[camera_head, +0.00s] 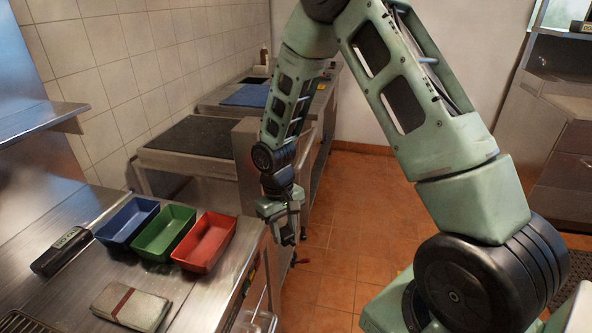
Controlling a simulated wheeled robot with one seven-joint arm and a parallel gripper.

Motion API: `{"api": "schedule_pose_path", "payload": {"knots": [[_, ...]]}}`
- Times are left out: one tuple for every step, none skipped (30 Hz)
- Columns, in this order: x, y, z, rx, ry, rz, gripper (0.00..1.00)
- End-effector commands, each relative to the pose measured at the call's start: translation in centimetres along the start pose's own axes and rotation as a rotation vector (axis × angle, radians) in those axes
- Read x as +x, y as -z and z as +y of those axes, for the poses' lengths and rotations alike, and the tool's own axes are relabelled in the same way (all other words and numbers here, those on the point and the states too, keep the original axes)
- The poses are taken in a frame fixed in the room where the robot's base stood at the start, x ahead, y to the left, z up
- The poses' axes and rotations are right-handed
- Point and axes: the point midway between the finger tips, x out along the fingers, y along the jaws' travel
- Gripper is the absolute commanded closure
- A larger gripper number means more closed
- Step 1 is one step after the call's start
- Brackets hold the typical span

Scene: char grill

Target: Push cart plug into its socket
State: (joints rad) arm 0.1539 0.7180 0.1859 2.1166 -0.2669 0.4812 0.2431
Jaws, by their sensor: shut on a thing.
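My arm reaches forward and down over the aisle. My gripper (290,238) points down just past the right edge of the near steel counter. It is shut on a small dark thing, probably the cart plug, which is too small and too covered by the jaws to make out clearly. The socket cannot be made out; the gripper and arm may hide it. A steel cart or unit with a dark top (195,137) stands behind the gripper, to its left.
The near counter (62,250) holds blue (127,220), green (163,233) and red (205,243) trays, a folded cloth (132,306) and a black object (62,251). A rear unit has a blue board (245,95). Tiled floor (345,220) is open to the right; cabinets (560,140) stand far right.

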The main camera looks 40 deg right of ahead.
Motion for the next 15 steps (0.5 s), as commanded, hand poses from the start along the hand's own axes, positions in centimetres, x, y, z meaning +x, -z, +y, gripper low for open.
{"api": "schedule_pose_path", "payload": {"knots": [[0.0,0.0,0.0,0.001,0.000,0.000,0.86],[0.0,0.0,0.0,0.001,0.000,0.000,0.86],[0.0,0.0,0.0,0.001,0.000,0.000,0.86],[0.0,0.0,0.0,0.000,0.000,0.000,0.86],[0.0,0.0,0.0,0.000,0.000,0.000,0.86],[0.0,0.0,0.0,0.000,0.000,0.000,0.86],[0.0,0.0,0.0,0.000,0.000,0.000,0.86],[0.0,0.0,0.0,0.000,0.000,0.000,0.86],[0.0,0.0,0.0,0.002,0.000,0.000,0.86],[0.0,-0.1,0.0,0.007,-0.001,0.000,0.86],[0.0,-0.2,0.0,0.018,-0.003,-0.001,0.86],[0.0,-0.5,0.1,0.042,-0.007,-0.002,0.86],[0.0,-0.8,0.2,0.071,-0.011,-0.002,0.86],[0.0,-1.2,0.2,0.108,-0.016,-0.003,0.86],[0.1,-1.8,0.3,0.169,-0.024,-0.007,0.86]]}}
